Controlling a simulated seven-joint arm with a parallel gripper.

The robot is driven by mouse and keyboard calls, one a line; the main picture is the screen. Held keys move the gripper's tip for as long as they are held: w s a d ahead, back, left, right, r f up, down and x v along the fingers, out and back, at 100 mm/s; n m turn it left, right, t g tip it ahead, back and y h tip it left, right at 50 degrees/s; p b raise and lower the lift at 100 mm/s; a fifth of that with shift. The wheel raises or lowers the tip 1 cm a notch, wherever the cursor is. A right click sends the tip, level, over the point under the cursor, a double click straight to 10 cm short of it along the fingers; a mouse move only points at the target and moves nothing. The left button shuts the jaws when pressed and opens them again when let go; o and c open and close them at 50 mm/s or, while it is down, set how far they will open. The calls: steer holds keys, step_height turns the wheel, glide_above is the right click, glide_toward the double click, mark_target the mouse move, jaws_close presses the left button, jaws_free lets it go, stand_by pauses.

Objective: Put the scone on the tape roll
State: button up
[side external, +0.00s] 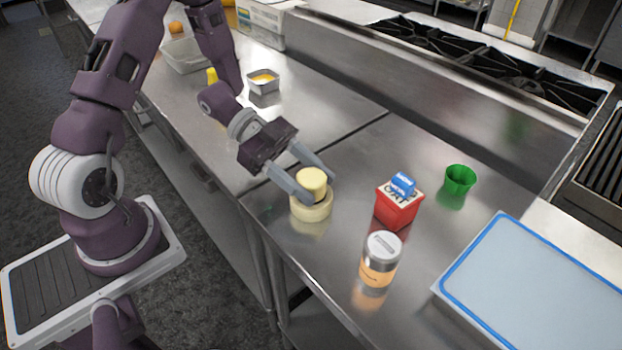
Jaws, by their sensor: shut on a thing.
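The scone (311,179) is a pale yellow, short cylinder with a flat top. My gripper (320,189) is shut on it, with one grey finger on each side. The tape roll (311,211) is a wider cream ring lying flat on the steel counter. The scone is upright and directly over the tape roll in this view. The fingers hide part of the join, so I cannot tell whether the scone touches the roll.
A red box with a blue item on top (398,205), a lidded jar (380,259) and a green cup (459,180) stand to the right. A blue-rimmed tray (478,327) is at lower right. Metal containers (263,82) stand farther back. The counter's front edge is close to the roll.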

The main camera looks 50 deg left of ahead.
steer(key=shift+f, duration=0.1)
steer(key=o, duration=1.3)
steer(key=shift+o, duration=0.2)
